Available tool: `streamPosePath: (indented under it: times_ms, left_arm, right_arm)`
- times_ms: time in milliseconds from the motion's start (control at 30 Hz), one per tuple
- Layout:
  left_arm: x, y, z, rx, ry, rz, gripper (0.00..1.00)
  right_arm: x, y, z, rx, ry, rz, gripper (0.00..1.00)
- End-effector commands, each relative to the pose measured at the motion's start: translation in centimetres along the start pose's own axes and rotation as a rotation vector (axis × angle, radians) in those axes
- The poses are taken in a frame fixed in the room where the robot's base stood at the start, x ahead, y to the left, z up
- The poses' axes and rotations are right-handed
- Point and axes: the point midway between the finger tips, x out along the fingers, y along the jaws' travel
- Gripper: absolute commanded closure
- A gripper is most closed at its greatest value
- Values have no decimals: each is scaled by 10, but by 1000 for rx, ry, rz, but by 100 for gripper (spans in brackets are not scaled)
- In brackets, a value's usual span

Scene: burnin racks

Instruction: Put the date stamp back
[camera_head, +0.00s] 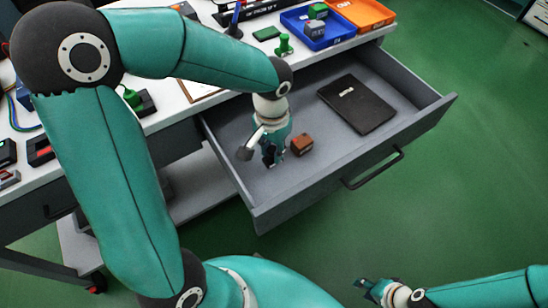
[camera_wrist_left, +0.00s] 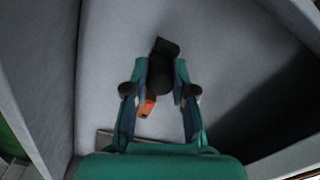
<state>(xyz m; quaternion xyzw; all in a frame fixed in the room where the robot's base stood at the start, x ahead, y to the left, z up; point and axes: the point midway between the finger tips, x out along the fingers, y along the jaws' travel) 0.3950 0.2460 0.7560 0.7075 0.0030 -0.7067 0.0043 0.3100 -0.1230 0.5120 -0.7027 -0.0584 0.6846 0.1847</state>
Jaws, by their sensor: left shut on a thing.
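My left gripper (camera_head: 271,158) reaches down into the open grey drawer (camera_head: 245,185). It is shut on a small dark thing (camera_wrist_left: 161,75), which looks like the date stamp; the fingers hide much of it. In the left wrist view, my left gripper (camera_wrist_left: 162,84) has its two fingers on either side of that black body, over the pale drawer floor. I cannot tell whether it touches the floor. My right gripper (camera_head: 377,290) is low at the bottom right of the head view, away from the drawer; its fingers are too small to judge.
A small brown block (camera_head: 302,144) lies in the drawer just right of my left gripper. A black notebook (camera_head: 357,104) lies farther right. The bench above holds a green-handled stamp (camera_head: 284,45), a blue tray (camera_head: 318,28) and an orange tray (camera_head: 362,14). Drawer walls surround my gripper.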

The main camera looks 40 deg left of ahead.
Motion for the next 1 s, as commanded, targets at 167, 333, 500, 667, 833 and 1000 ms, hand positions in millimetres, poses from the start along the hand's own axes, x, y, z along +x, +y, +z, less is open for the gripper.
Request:
streamPosePath:
  times_ms: [167,333,500,667,833,1000]
  left_arm:
    - [28,0,1,0,-4,0,97]
    - [33,0,0,0,-1,0,97]
    - [33,0,0,0,-1,0,97]
    - [35,0,0,1,-1,0,67]
    - [35,1,0,1,-1,0,50]
    - [35,1,0,1,-1,0,50]
  right_arm:
    - [7,2,0,0,0,0,63]
    - [7,2,0,0,0,0,63]
    - [7,2,0,0,0,0,63]
    - [9,3,0,0,0,0,63]
    - [9,3,0,0,0,0,63]
    - [9,3,0,0,0,0,63]
